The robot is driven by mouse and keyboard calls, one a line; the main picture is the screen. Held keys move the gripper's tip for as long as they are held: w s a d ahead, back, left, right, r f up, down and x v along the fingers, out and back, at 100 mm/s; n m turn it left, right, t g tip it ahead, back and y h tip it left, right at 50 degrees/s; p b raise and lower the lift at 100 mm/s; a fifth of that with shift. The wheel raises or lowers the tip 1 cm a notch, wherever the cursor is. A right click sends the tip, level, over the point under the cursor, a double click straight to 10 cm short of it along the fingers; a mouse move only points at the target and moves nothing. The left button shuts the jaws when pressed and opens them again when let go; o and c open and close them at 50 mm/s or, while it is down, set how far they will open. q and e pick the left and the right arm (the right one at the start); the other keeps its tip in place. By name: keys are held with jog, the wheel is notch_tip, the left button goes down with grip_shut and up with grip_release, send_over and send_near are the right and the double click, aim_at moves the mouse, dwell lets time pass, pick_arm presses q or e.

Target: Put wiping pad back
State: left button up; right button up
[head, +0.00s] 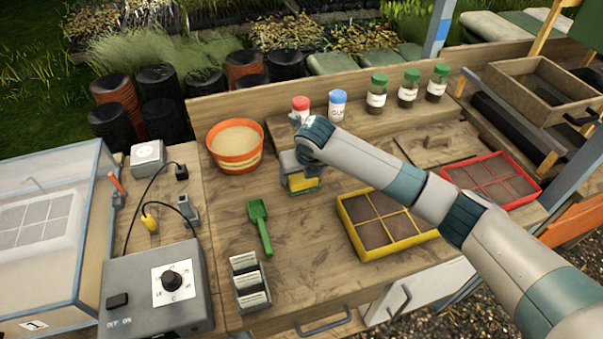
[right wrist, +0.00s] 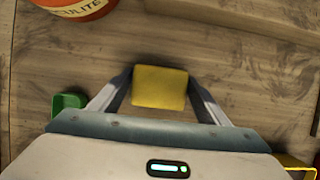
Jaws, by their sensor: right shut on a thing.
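The wiping pad is a yellow block (right wrist: 160,88). In the right wrist view it sits between the two fingers of my right gripper (right wrist: 160,92), with a finger against each side. In the head view the yellow pad (head: 303,182) shows low under my right gripper (head: 300,178), over the middle of the wooden bench. I cannot tell whether the pad touches the bench top. The gripper is shut on the pad. My left gripper is not in view.
An orange tub (head: 236,146) stands left of the gripper, a green scoop (head: 260,226) lies nearer. A yellow seed tray (head: 388,226) is at right, under my right arm. Red-capped (head: 300,108) and blue-capped bottles (head: 337,106) stand behind. Bench between tub and scoop is clear.

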jog(key=shift+f, duration=0.1)
jog(key=o, duration=1)
jog(key=shift+r, duration=0.2)
jog(key=b+v, duration=0.2)
jog(key=v, duration=1)
jog(key=shift+w, duration=0.1)
